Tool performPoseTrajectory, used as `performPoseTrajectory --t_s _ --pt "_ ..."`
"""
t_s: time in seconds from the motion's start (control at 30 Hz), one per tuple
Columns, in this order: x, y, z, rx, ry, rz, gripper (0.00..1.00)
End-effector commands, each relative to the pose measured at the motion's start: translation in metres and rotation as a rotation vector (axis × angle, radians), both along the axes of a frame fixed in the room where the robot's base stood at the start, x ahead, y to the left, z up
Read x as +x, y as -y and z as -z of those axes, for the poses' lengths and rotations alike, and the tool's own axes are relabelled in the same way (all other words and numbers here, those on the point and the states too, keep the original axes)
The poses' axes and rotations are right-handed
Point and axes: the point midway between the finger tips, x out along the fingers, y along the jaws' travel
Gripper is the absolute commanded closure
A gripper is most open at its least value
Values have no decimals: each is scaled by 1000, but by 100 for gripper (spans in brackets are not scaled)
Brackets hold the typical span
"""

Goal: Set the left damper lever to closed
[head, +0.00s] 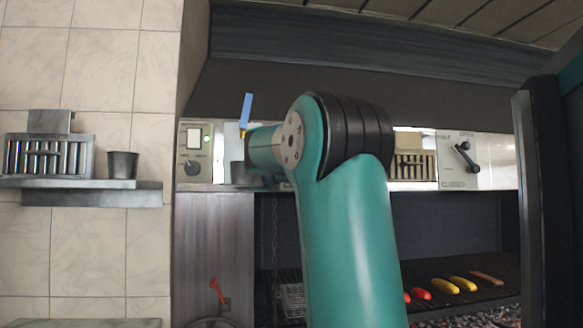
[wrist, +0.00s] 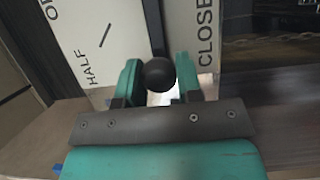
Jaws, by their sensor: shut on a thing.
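In the wrist view a black lever with a round knob (wrist: 157,74) hangs down over a white label plate (wrist: 100,40). My gripper (wrist: 158,82) has its two green fingers on either side of the knob and is shut on it. The lever points between the "HALF" mark on the left and the "CLOSED" lettering on the right. An "O…" label is partly cut off at the upper left. In the head view my arm hides my gripper and this lever.
Another black lever (head: 464,156) on a white plate stands at the right in the head view. Several foods, including a yellow one (head: 462,284), lie on the grill below.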

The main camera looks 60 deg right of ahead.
Motion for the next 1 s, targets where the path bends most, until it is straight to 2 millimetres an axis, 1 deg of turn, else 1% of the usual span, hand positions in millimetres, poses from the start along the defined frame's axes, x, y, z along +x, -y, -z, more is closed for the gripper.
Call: performPoseTrajectory --t_s 0.03,0.47,0.5,0.6,0.87,1.0 --pt "-1 1 2 -2 -7 5 100" --pt "-1 0 4 -4 -16 4 100" --pt "-1 0 4 -4 -16 4 65" --pt "0 0 4 -4 -16 3 44" --pt "0 -1 3 -7 -14 1 44" --pt "-2 -11 4 -9 -11 -1 44"
